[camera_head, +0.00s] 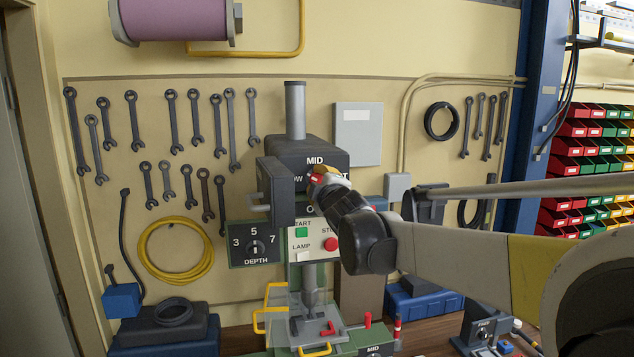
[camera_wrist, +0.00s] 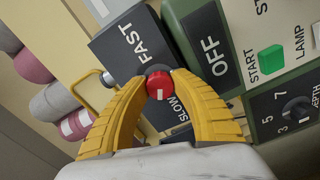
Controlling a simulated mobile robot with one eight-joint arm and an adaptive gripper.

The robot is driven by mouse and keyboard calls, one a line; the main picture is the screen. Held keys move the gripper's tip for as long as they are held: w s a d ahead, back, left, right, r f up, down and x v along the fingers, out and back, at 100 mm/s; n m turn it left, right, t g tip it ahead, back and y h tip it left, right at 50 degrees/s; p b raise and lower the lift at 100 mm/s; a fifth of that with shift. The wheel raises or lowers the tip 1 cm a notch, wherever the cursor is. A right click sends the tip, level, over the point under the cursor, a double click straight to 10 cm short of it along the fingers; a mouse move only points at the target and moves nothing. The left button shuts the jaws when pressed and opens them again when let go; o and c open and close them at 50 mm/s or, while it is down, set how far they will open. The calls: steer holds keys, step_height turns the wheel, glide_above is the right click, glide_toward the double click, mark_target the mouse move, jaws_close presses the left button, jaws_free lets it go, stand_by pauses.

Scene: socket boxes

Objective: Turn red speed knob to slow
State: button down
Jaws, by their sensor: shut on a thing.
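The red speed knob (camera_wrist: 159,85) sits on the dark panel (camera_wrist: 112,50) between the words FAST and SLOW. A short white mark shows on its face; I cannot tell for sure which word it points to. My gripper (camera_wrist: 159,82) has its two yellow fingers closed around the knob from both sides. In the head view, my gripper (camera_head: 320,176) is at the dark machine head (camera_head: 325,157), below the word MID. It covers most of the knob and part of the SLOW and FAST labels there.
Below are an OFF label, a green START button (camera_head: 301,232) and a red stop button (camera_head: 331,244). The DEPTH dial (camera_head: 255,248) is to the left. A dark block (camera_head: 276,190) juts out just left of my gripper. Wrenches hang on the back board.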

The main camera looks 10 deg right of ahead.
stand_by(0.4)
steer(key=c, duration=1)
jaws_free()
